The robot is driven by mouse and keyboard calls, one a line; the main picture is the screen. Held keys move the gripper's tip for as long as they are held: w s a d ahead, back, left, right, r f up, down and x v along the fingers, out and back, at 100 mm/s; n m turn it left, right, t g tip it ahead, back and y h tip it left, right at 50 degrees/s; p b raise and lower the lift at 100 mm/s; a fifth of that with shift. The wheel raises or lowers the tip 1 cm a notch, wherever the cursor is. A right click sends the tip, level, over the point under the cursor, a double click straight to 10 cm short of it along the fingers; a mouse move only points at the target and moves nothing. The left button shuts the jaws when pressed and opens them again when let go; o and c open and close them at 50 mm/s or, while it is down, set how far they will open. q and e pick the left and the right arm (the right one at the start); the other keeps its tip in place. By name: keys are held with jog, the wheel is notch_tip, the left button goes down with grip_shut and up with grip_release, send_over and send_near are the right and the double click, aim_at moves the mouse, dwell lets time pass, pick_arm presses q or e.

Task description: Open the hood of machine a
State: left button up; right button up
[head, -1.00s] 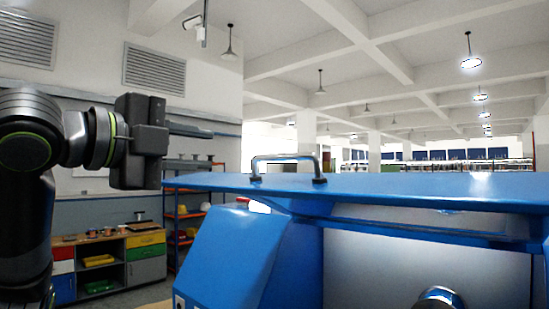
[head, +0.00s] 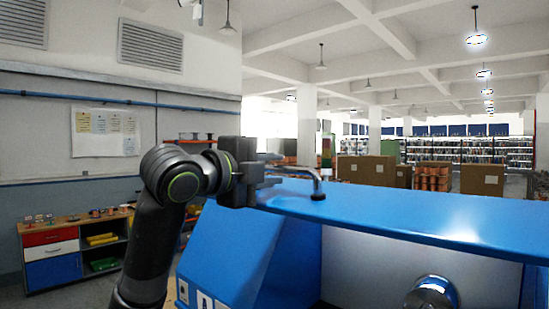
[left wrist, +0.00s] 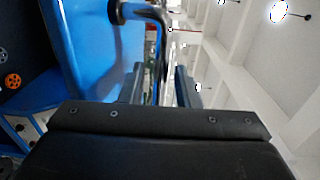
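The hood of the blue machine (head: 430,219) is a broad, flat blue panel reaching from the centre to the right edge of the head view. A grey bar handle (head: 318,186) stands on the hood near its left end. My left gripper (head: 275,170) is at the handle, and its body hides part of it. In the left wrist view the handle (left wrist: 161,45) runs down between the two fingers of my left gripper (left wrist: 160,88). The fingers are apart, with a gap visible beside the bar. My right gripper is in neither view.
Below the hood are a pale panel and a round metal part (head: 432,294). A low cabinet (head: 75,248) with coloured drawers stands at the left wall. Cardboard boxes (head: 482,179) and shelves are farther back.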

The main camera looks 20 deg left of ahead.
pick_arm(q)
jog(key=shift+w+d, duration=0.25)
jog(key=shift+w, duration=0.3)
jog(key=shift+f, duration=0.1)
grip_shut()
jog(key=shift+f, duration=0.1)
notch_tip(320, 180, down, 9)
jog(key=s+a+t+b, duration=0.1)
jog(key=s+b, duration=0.1)
jog(key=b, duration=0.7)
jog(key=shift+s+f+t+h+b, duration=0.2)
jog(key=shift+s+t+h+b, duration=0.1)
jog(key=shift+t+h+b, duration=0.1)
jog(key=shift+r, duration=0.1)
